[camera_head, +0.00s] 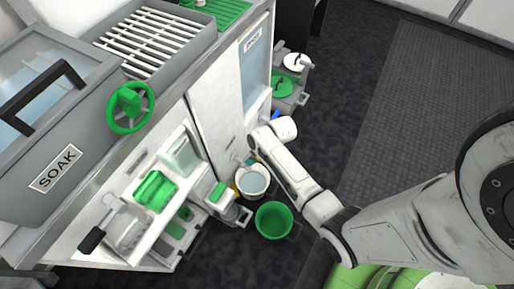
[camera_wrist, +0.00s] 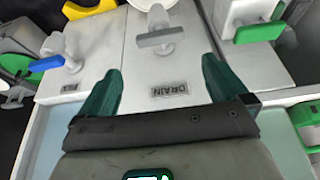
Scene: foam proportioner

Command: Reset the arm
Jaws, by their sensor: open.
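My arm reaches from the right of the head view down and left to the front of a grey cabinet (camera_head: 212,130). My gripper (camera_wrist: 160,87) shows in the wrist view with its two dark green fingers spread apart and nothing between them. It faces a pale panel marked DRAIN (camera_wrist: 172,90). A valve with a grey handle (camera_wrist: 160,37) sits just beyond the fingertips, apart from them. In the head view the gripper is mostly hidden by my wrist, close to the cabinet's lower side.
A blue-handled valve (camera_wrist: 47,63) and a green-handled valve (camera_wrist: 260,32) flank the grey one. A white bucket (camera_head: 252,181) and a green bucket (camera_head: 273,220) stand on the floor below my arm. Open shelves (camera_head: 150,215) are to the left. The dark floor mat (camera_head: 420,100) is clear.

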